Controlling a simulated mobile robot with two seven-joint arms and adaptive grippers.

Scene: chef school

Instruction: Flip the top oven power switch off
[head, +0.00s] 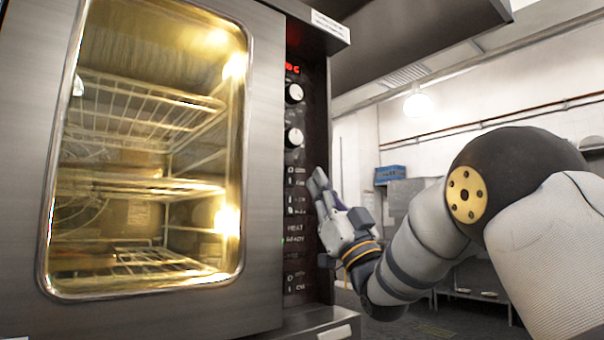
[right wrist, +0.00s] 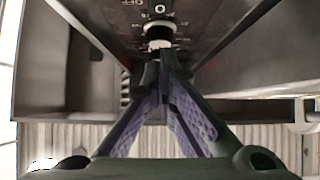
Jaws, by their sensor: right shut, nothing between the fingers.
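The top oven (head: 265,200) fills the left of the head view; its window glows yellow. Its dark control panel (head: 308,115) carries a lit red display (head: 292,69), two white-faced knobs, upper (head: 294,93) and lower (head: 294,137), and below them small marked switches (head: 293,190). Which switch is the power one, and its position, is too small to tell. My right gripper (head: 318,182) is shut and empty, its fingertips close to the panel's right side at switch height. Contact cannot be told.
A dark steel overhang (head: 420,35) juts out above right of the oven. A ledge (head: 310,322) runs under the panel. A blue box (head: 389,174) and steel shelving stand farther back against the white wall. Space right of the panel is open around my right arm.

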